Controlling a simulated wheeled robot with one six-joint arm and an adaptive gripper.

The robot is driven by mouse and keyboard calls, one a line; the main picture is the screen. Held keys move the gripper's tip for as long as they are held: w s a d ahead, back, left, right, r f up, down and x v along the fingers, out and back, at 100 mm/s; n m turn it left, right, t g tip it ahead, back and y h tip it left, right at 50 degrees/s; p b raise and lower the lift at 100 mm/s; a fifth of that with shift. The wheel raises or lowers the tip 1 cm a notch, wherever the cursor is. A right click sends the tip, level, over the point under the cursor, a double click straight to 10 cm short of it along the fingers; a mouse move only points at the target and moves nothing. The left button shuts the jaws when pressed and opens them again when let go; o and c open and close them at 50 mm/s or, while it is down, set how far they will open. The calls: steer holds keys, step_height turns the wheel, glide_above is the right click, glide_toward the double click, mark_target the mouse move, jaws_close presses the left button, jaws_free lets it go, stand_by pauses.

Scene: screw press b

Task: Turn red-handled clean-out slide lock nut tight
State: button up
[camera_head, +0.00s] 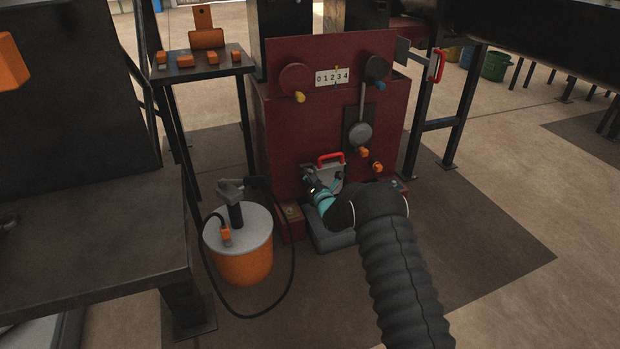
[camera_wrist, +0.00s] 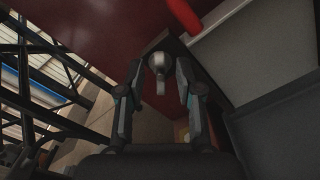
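The clean-out slide is a grey plate (camera_head: 322,174) with a red handle (camera_head: 330,158), low on the front of the dark red machine. In the wrist view the red handle (camera_wrist: 183,12) is at the top and a grey plate (camera_wrist: 250,50) fills the right. A grey rounded nut (camera_wrist: 159,64) with a small tab below it sits between the fingertips of my gripper (camera_wrist: 160,76). The fingers stand on both sides of the nut, with what looks like a narrow gap; contact is not clear. In the head view my gripper (camera_head: 317,187) is small and partly hidden by my arm, and the nut cannot be made out.
The machine (camera_head: 300,125) carries a counter (camera_head: 332,77) and knobs. Another red handle (camera_head: 440,66) is at its upper right. An orange drum (camera_head: 245,262) with a hose stands left of my arm. A dark table (camera_head: 90,240) is at left. Floor at right is clear.

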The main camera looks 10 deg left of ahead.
jaws_close()
steer(key=shift+m, duration=0.3)
steer(key=m, duration=1.9)
steer(key=shift+f, duration=0.2)
steer(key=shift+m, duration=0.3)
